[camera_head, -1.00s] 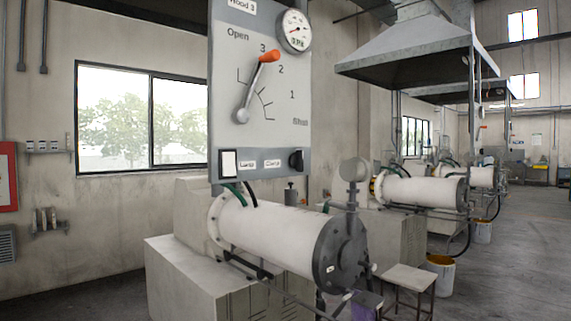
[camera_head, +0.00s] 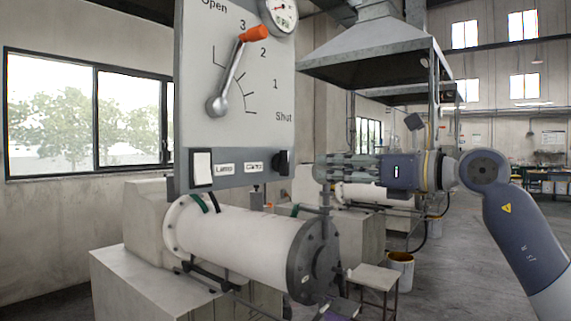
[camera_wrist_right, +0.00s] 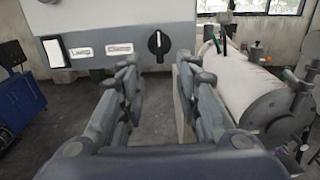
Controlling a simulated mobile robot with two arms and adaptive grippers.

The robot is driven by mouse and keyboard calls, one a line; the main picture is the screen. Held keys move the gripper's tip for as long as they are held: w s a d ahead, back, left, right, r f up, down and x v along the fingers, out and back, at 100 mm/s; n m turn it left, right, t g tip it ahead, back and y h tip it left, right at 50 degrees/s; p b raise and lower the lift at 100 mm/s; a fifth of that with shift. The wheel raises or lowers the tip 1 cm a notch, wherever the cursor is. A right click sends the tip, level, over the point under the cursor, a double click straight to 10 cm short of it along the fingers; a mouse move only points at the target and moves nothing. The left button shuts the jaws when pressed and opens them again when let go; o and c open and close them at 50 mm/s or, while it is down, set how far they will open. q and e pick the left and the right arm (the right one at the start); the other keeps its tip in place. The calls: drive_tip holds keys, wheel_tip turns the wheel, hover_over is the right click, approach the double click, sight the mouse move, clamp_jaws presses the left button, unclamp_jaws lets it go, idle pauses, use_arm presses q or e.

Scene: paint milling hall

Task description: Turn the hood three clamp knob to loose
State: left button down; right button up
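The clamp knob (camera_head: 281,163) is a small black knob at the lower right of the grey hood panel (camera_head: 190,110). In the wrist view the clamp knob (camera_wrist_right: 158,43) shows a white pointer line standing about upright, right of the label "Clamp" (camera_wrist_right: 119,49). My right gripper (camera_head: 318,168) comes in from the right and is just right of the knob in the head view. In the wrist view my right gripper (camera_wrist_right: 157,72) is open and empty, its fingers apart, with the knob framed beyond the gap. They do not appear to touch it. My left gripper is not in view.
A lever with an orange grip (camera_head: 256,33) sits on the panel above, near mark 3. A white lamp switch (camera_head: 201,167) is left of the knob. A white mill cylinder (camera_head: 235,235) lies below the panel. A small stool (camera_head: 372,278) stands at the lower right.

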sight(288, 165)
drive_tip(key=p+x, duration=0.4)
drive_tip(key=x, duration=0.5)
drive_tip(key=shift+r, duration=0.1)
drive_tip(key=shift+w+a, duration=0.2)
drive_tip(key=shift+a, duration=0.15)
clamp_jaws()
